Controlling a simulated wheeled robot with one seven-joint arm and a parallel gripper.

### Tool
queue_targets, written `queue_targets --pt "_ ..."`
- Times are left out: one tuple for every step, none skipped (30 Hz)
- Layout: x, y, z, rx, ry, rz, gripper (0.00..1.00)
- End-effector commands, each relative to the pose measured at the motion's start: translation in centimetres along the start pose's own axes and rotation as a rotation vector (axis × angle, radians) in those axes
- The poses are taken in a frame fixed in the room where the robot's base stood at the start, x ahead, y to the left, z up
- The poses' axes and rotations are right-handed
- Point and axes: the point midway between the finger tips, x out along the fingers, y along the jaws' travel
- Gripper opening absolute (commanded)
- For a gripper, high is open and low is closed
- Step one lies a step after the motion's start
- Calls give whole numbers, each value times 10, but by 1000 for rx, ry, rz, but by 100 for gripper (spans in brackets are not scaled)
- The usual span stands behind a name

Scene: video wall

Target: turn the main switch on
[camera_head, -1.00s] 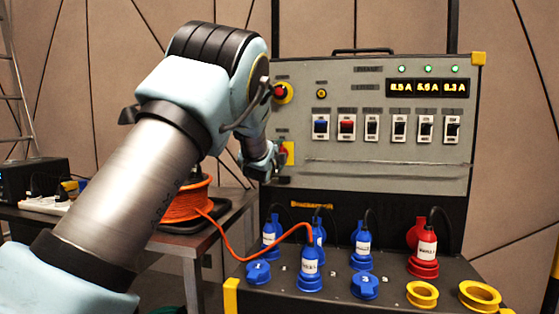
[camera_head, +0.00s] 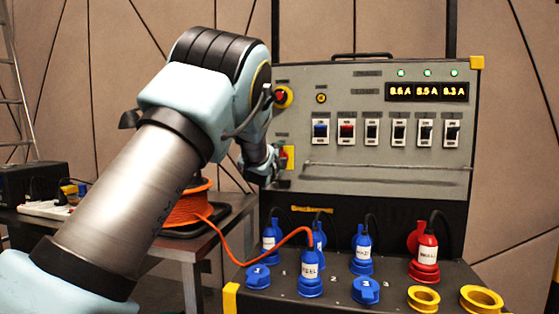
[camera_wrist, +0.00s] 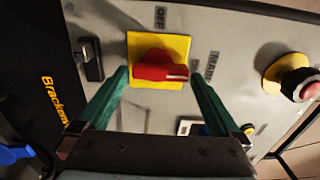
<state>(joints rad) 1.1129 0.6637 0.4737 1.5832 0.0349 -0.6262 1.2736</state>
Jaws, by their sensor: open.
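The main switch is a red rotary handle (camera_wrist: 160,68) on a yellow plate (camera_wrist: 145,42), fixed to the grey panel. In the wrist view the handle lies crosswise, its white mark at the right end, towards the "MAIN" label (camera_wrist: 212,65). The "OFF" label (camera_wrist: 160,17) is above the plate. My gripper (camera_wrist: 160,76) is open, one green finger near each end of the handle. I cannot tell whether either finger touches it. In the head view the yellow plate (camera_head: 290,153) shows partly behind my wrist, and the fingers are mostly hidden.
A red emergency-stop button (camera_wrist: 305,86) is near the switch, right of it in the wrist view. A dark latch (camera_wrist: 89,60) is on the left. The panel carries several breakers (camera_head: 398,132) and lit displays (camera_head: 428,92). Plugs (camera_head: 310,272) and an orange cable reel (camera_head: 188,208) are below.

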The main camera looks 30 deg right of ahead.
Motion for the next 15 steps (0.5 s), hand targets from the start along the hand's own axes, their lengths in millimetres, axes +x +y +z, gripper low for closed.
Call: queue_targets --pt "-1 0 0 0 0 0 100" --pt "-2 0 0 -1 0 0 100" --pt "-5 0 0 -1 0 0 100" --pt "-8 0 0 -1 0 -1 100" --pt "-12 0 0 -2 0 -1 100" --pt "-17 0 -1 -2 0 0 100" --pt "-22 0 -1 -2 1 1 100" --pt "-28 0 -1 -2 1 -1 100" --pt "-36 0 0 -1 0 0 100" --pt "-42 0 0 -2 0 0 100" --pt "-49 0 -1 -2 0 0 100" --pt "-57 0 -1 -3 1 -1 100" --pt "-63 0 -1 -3 1 0 100" --pt "-69 0 -1 -2 1 0 100" --pt "-76 1 -1 -2 1 0 100"
